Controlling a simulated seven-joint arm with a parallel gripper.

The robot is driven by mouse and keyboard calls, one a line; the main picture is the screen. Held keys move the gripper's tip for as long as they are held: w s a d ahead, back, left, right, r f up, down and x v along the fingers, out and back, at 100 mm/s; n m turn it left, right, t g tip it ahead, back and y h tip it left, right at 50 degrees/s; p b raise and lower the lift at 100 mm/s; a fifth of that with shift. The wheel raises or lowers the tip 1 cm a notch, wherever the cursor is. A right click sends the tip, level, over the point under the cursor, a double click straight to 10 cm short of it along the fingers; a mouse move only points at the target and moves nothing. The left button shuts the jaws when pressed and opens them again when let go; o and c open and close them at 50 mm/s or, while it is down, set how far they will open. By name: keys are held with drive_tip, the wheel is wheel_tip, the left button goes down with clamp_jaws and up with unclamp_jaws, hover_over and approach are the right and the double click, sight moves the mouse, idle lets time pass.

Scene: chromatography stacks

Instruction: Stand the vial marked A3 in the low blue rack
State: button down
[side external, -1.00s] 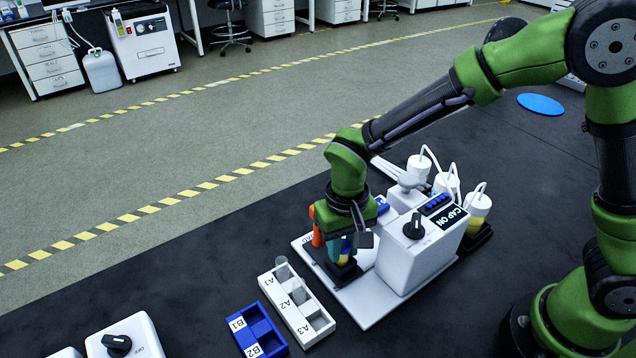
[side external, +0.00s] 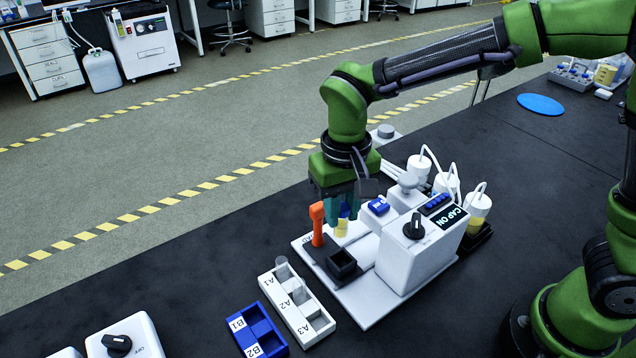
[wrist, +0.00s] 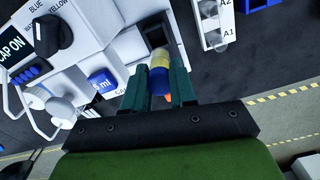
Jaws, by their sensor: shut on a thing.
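My gripper (side external: 342,217) is shut on a vial (side external: 341,228) with a yellow lower part and a blue part above. It holds the vial in the air above and behind a black square socket (side external: 343,264). The vial (wrist: 159,66) also shows between the fingers (wrist: 158,85) in the wrist view. No mark on it is readable. The low blue rack (side external: 246,313), labelled B1 and B2, stands at the front left, and its compartments look empty. The white rack (side external: 292,317), labelled A1, A2 and A3, stands beside it. Clear vials show at A1 and A2; the A3 compartment looks empty.
An orange handle (side external: 317,224) stands upright beside the socket. A white machine (side external: 420,250) reading CAP ON, with a black knob, stands to the right, with capped bottles (side external: 479,206) behind. A white box with a knob (side external: 125,338) is at the lower left.

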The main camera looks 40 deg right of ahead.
drive_tip(key=shift+a+f+n, duration=0.75)
drive_tip(key=shift+a+f, duration=0.6)
drive_tip(key=shift+a, duration=1.65)
drive_tip(key=shift+a+f+n, duration=0.7)
drive_tip(key=shift+a+f, duration=0.6)
drive_tip(key=shift+a, duration=1.75)
drive_tip(key=shift+a+f+n, duration=0.75)
drive_tip(key=shift+a+f, duration=0.6)
drive_tip(key=shift+a, duration=1.65)
drive_tip(key=shift+f, duration=1.45)
drive_tip(key=c, duration=0.8)
unclamp_jaws()
drive_tip(key=shift+r, duration=4.05)
